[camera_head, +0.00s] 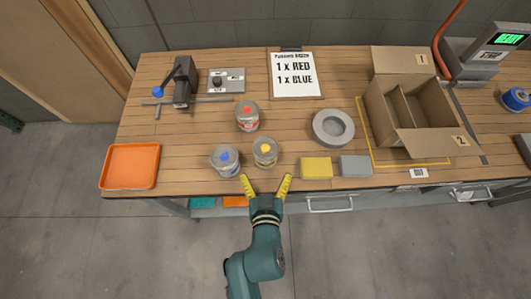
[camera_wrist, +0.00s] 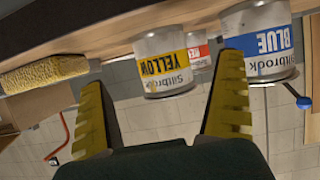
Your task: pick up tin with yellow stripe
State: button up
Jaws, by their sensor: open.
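The tin with the yellow stripe (camera_head: 265,153) stands upright on the wooden bench near its front edge. In the wrist view, which is upside down, its YELLOW label (camera_wrist: 163,63) shows between my fingers. The blue tin (camera_head: 226,160) stands just left of it, and its label shows at the right of the wrist view (camera_wrist: 258,42). The red tin (camera_head: 247,116) stands farther back and is partly hidden in the wrist view (camera_wrist: 198,52). My gripper (camera_head: 265,180) is open and empty at the bench's front edge, in front of the yellow tin and apart from it.
A yellow sponge (camera_head: 316,167) and a grey block (camera_head: 355,166) lie to the right. A round grey dish (camera_head: 333,128), an open divided carton (camera_head: 405,110) and an order board (camera_head: 293,75) are behind. An orange tray (camera_head: 129,166) and a vice (camera_head: 184,85) are left.

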jog(key=x, duration=0.3)
jog(key=b+x, duration=0.1)
jog(key=x, duration=0.4)
jog(key=shift+w+r, duration=0.15)
jog(key=shift+w, duration=0.2)
jog(key=c, duration=1.1)
jog(key=shift+r, duration=0.1)
jog(key=shift+c, duration=0.5)
jog(key=shift+r, duration=0.15)
jog(key=shift+r+p, duration=1.3)
jog(key=shift+r, duration=3.55)
